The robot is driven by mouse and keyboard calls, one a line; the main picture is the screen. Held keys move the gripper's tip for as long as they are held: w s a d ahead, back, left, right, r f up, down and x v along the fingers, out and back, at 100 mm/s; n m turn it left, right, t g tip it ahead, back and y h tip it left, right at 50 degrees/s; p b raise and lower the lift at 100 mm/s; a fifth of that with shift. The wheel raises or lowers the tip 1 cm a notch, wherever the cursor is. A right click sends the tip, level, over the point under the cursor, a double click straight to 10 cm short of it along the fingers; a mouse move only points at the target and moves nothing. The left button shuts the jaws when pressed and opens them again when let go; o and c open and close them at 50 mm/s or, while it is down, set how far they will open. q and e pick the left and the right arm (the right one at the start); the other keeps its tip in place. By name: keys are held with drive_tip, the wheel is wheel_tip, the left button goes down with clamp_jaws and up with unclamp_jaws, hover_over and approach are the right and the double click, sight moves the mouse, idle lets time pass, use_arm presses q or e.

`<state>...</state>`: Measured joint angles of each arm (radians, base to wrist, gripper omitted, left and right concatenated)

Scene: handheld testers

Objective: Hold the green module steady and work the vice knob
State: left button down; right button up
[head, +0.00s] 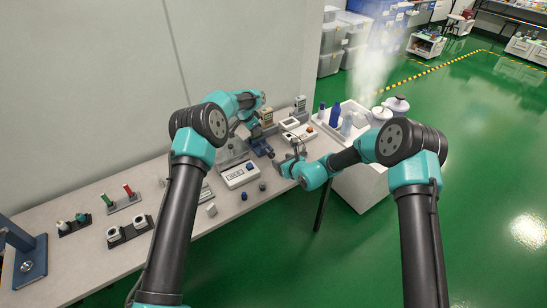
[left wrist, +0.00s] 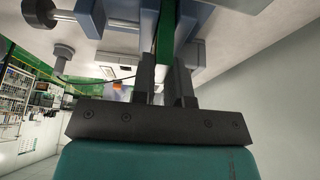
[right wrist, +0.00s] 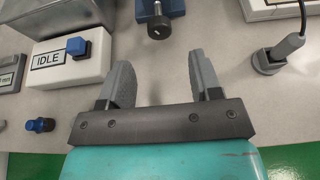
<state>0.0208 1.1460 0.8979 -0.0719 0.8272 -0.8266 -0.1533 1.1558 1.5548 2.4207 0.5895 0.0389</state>
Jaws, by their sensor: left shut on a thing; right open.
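The blue vice (head: 262,147) stands on the bench in the head view. Its dark round knob (right wrist: 160,29) faces my right gripper in the right wrist view, and the knob's end and rod also show in the left wrist view (left wrist: 40,14). My left gripper (left wrist: 168,70) is shut on the green module (left wrist: 165,38), a thin green edge between the blue vice jaws. Much of the module is hidden by the fingers and jaws. My right gripper (right wrist: 160,72) is open and empty, its fingers spread below the knob and apart from it. In the head view it is near the bench's front edge (head: 289,162).
A white box marked IDLE with a blue button (right wrist: 68,62) lies left of my right gripper. A grey plug with a cable (right wrist: 268,60) is to its right. A small blue knob (right wrist: 40,125) lies near the bench edge. A tray with bottles (head: 345,122) stands further right.

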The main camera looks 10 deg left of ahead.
sight(273, 156)
drive_tip(key=x, duration=0.7)
drive_tip(key=shift+w+a, duration=0.1)
drive_tip(key=c, duration=0.9)
drive_tip(key=shift+c, duration=0.2)
drive_tip(key=shift+m+y, duration=0.3)
drive_tip(key=shift+m, duration=0.1)
drive_tip(key=shift+m+g, duration=0.3)
drive_tip(key=shift+m, duration=0.1)
drive_tip(key=shift+m+y, duration=0.3)
